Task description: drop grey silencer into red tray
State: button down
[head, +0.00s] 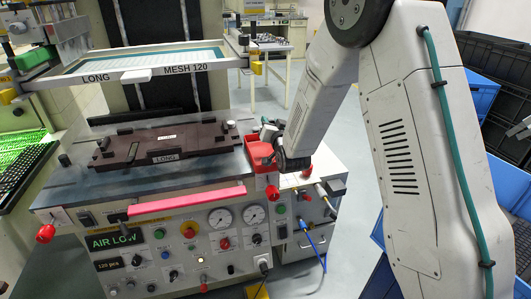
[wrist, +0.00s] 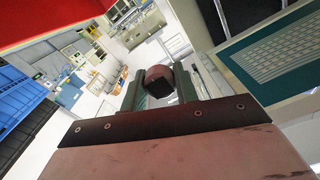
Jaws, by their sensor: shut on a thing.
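The red tray (head: 262,157) is a small open box at the right end of the printing machine's top. My gripper (head: 268,133) is at the tray, at its upper right side, and partly hides it. In the wrist view my gripper (wrist: 160,88) has its two dark green fingers shut on a small rounded thing, apparently the grey silencer (wrist: 158,78). It looks brownish grey there with a dark end face. In the head view the held thing is too small to make out clearly.
The printing machine (head: 140,172) carries a dark brown fixture (head: 165,143) marked LONG. A mesh screen frame (head: 140,65) is above it. A pink bar (head: 186,201) runs along the front edge. Blue and black crates (head: 483,92) are stacked at the right.

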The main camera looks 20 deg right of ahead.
jog(key=shift+f, duration=1.75)
jog(key=c, duration=1)
grip_release()
jog(key=shift+s, duration=0.15)
jog(key=s, duration=0.7)
jog(key=shift+s, duration=0.3)
